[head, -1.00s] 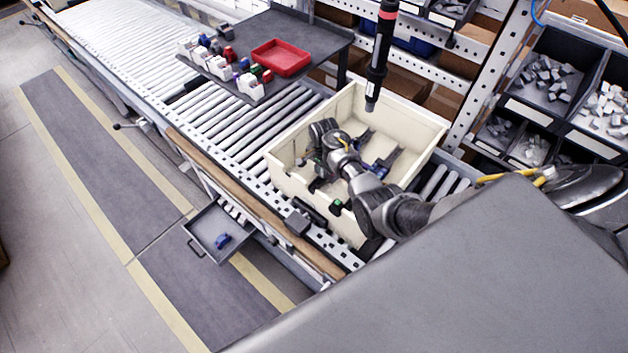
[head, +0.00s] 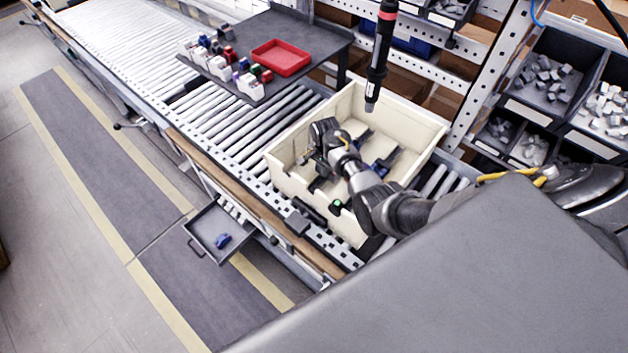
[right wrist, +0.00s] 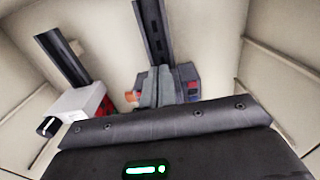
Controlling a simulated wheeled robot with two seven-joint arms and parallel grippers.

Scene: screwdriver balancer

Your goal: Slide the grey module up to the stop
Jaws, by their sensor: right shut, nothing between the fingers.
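The cream box (head: 420,125) sits on the roller conveyor, with dark rails inside it. My right gripper (right wrist: 163,88) is inside the box, its fingers shut and empty. In the right wrist view the fingertips are at the lower end of the middle dark rail (right wrist: 153,30). A grey module (right wrist: 190,82) with red and blue parts is there, mostly hidden behind the fingers; I cannot tell whether they touch it. A white module (right wrist: 78,103) with a red side and a black knob is at the lower end of the left rail (right wrist: 62,55). My left gripper is not in view.
A black hanging screwdriver (head: 380,55) comes down over the box's back side. The box walls stand close around my right gripper. A dark table (head: 300,30) holds a red tray (head: 280,58) and several small modules. An open drawer (head: 218,235) holds a blue part.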

